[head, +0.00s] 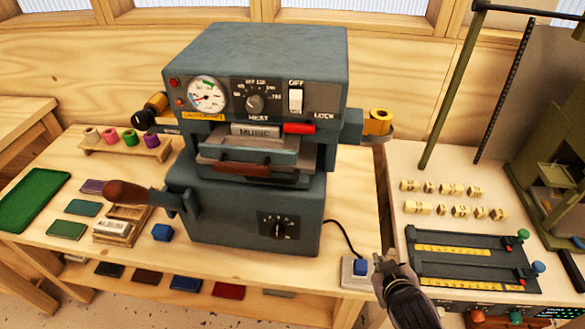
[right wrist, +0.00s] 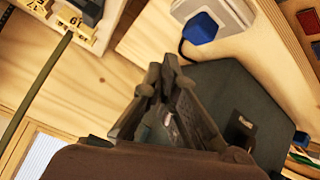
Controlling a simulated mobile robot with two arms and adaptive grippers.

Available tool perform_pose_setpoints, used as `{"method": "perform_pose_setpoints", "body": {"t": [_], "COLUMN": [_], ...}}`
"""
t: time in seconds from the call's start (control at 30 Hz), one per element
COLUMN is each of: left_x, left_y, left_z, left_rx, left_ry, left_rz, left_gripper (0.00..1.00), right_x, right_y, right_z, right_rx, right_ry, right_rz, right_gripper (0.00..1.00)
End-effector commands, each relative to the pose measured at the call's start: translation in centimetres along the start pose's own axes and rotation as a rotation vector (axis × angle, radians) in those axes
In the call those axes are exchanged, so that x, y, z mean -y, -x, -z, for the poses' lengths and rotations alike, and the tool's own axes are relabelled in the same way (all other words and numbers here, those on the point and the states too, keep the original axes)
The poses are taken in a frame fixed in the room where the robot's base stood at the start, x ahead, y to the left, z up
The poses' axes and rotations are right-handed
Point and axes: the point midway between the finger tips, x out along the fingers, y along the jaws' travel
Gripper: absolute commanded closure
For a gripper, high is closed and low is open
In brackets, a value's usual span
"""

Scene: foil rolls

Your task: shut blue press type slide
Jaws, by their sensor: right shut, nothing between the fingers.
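The blue-grey press (head: 255,85) stands in the middle of the wooden bench in the head view. Its type slide (head: 247,152) sticks out of the front opening, below a plate reading "MUSIC" (head: 255,131). A brown handle (head: 268,173) is just below the slide's front. My right gripper (head: 386,263) is shut and empty, low and to the right of the press, apart from the slide. In the right wrist view the closed fingers (right wrist: 165,68) show beside a dark body, probably the press (right wrist: 235,85). My left gripper is not in view.
A brown-knobbed lever (head: 130,192) juts left from the press. A white box with a blue button (head: 360,268) is close to my right gripper; it also shows in the right wrist view (right wrist: 203,26). Type blocks (head: 450,210) and a black ruled fixture (head: 470,260) are on the right bench.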

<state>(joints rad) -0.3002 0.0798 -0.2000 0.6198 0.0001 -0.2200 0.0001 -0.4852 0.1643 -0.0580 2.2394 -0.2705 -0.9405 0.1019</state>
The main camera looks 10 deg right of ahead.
Motion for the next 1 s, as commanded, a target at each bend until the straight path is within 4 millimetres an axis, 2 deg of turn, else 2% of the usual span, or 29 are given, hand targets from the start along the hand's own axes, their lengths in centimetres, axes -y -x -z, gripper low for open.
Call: {"method": "perform_pose_setpoints", "body": {"t": [0.03, 0.1, 0.2, 0.3, 0.4, 0.5, 0.63, 0.8, 1.0], "left_x": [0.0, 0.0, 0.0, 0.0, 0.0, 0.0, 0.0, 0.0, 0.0], "left_y": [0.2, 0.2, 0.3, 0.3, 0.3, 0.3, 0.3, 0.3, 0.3], "left_z": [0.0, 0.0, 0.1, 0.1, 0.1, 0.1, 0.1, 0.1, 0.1], "left_rx": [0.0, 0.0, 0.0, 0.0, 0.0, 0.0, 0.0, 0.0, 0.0], "left_ry": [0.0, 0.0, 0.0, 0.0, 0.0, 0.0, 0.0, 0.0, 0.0], "left_rz": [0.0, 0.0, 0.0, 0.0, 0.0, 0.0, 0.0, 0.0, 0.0], "left_gripper": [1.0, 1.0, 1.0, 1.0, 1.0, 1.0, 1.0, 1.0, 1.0], "right_x": [-3.0, -5.8, -8.0, -8.4, -7.3, -5.2, -1.6, 2.5, 4.3], "right_y": [1.2, 3.1, 6.2, 9.6, 12.6, 15.1, 16.9, 16.8, 15.7], "right_z": [4.8, 10.3, 16.5, 21.1, 24.3, 26.0, 26.2, 23.6, 20.5], "right_rx": [-0.16, -0.367, -0.626, -0.857, -1.059, -1.228, -1.391, -1.483, -1.482], "right_ry": [0.02, 0.062, 0.152, 0.271, 0.42, 0.593, 0.846, 1.158, 1.366], "right_rz": [-0.08, -0.165, -0.249, -0.291, -0.297, -0.266, -0.175, 0.002, 0.16], "right_gripper": [1.0, 1.0, 1.0, 1.0, 1.0, 1.0, 1.0, 1.0, 1.0]}}
